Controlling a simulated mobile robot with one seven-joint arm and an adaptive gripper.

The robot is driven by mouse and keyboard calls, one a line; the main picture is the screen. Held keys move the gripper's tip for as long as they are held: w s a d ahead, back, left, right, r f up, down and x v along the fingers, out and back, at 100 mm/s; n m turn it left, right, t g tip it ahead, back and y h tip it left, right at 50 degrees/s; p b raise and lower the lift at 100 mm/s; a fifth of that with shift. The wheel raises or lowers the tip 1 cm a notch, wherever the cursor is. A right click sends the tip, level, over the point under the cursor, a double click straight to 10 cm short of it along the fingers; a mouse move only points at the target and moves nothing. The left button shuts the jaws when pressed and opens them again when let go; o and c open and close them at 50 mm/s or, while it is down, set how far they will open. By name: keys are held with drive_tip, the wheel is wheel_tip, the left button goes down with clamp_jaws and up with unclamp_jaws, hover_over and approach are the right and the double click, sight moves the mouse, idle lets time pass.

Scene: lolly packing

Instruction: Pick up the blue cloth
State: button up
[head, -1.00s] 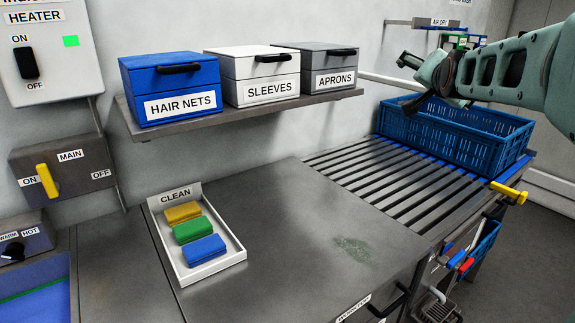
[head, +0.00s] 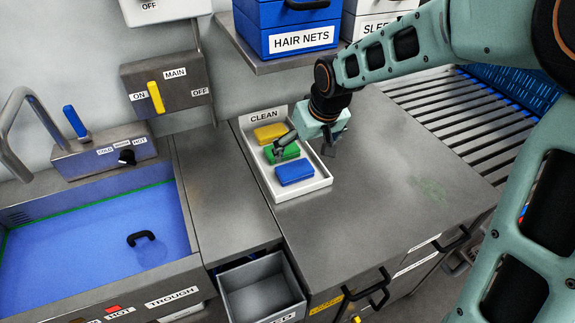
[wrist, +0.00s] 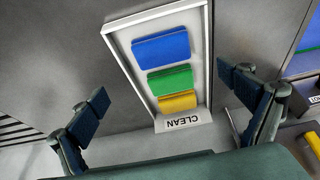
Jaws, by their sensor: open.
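The blue cloth (head: 295,173) lies at the near end of the white tray labelled CLEAN (head: 290,195). It also shows in the wrist view (wrist: 161,48), at the end away from the label. The green cloth (head: 284,153) is in the middle and the yellow cloth (head: 270,134) is by the label; both also show in the wrist view. My gripper (head: 305,151) is open and empty above the tray, over the green cloth's area in the head view. In the wrist view its fingers (wrist: 172,105) stand wide apart, on either side of the tray, with the blue cloth farther out.
A trough of blue liquid (head: 95,230) is at the left. An open drawer (head: 262,290) juts out below the worktop. A shelf with the HAIR NETS box (head: 290,25) hangs above. The worktop right of the tray is clear except for a green smear (head: 430,188).

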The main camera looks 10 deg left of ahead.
sight(295, 168)
drive_tip(key=x, duration=1)
drive_tip(key=shift+s+a+f, duration=0.15)
drive_tip(key=shift+a+f, duration=0.05)
drive_tip(key=shift+f, duration=0.15)
drive_tip(key=c, duration=1.2)
